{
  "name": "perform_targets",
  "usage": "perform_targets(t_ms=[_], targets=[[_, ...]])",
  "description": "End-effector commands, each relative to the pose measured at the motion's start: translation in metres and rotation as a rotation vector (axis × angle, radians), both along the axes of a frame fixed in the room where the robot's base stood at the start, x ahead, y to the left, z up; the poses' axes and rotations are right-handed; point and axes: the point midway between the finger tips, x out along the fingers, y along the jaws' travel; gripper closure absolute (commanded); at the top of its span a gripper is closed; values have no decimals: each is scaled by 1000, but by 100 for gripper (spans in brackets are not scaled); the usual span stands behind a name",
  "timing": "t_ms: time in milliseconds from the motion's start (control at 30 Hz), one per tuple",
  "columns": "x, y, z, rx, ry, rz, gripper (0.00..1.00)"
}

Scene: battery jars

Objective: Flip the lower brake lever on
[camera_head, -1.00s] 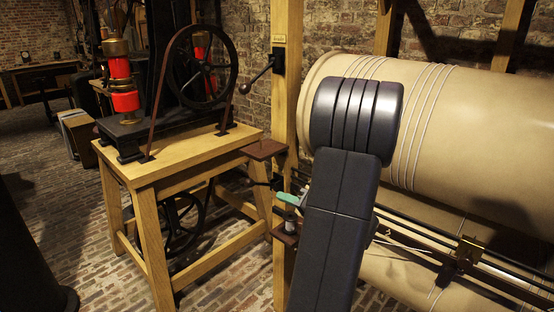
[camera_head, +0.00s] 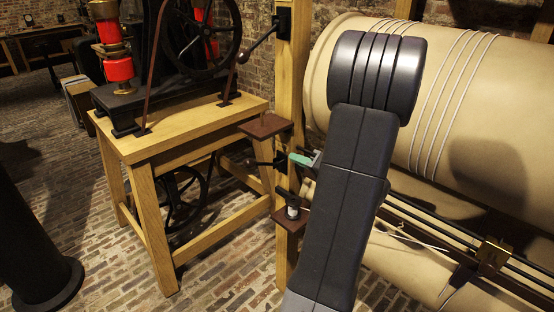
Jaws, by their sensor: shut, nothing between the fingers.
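The lower brake lever (camera_head: 266,163) is a short dark bar. It points left, nearly level, from a black bracket (camera_head: 280,158) on the wooden post. Its far end is hard to make out against the dark stand behind it. My gripper (camera_head: 296,158), with green fingertips, is shut and empty just right of the bracket, at about the lever's height. I cannot tell whether it touches. My dark arm hides the area to its right. The upper lever (camera_head: 262,42) slopes down left from its own bracket to a dark knob.
A brown shelf (camera_head: 265,125) juts out just above the lower lever. A lower shelf (camera_head: 289,222) holds a small dark-and-white piece (camera_head: 293,207). A wooden stand (camera_head: 185,130) with a wheeled machine is at left. A large tan drum (camera_head: 480,110) fills the right.

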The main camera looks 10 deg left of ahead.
Motion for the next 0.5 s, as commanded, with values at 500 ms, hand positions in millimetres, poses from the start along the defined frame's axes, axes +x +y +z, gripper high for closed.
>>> perform_targets(t_ms=[500], targets=[[41,64,-5,1,0,6,100]])
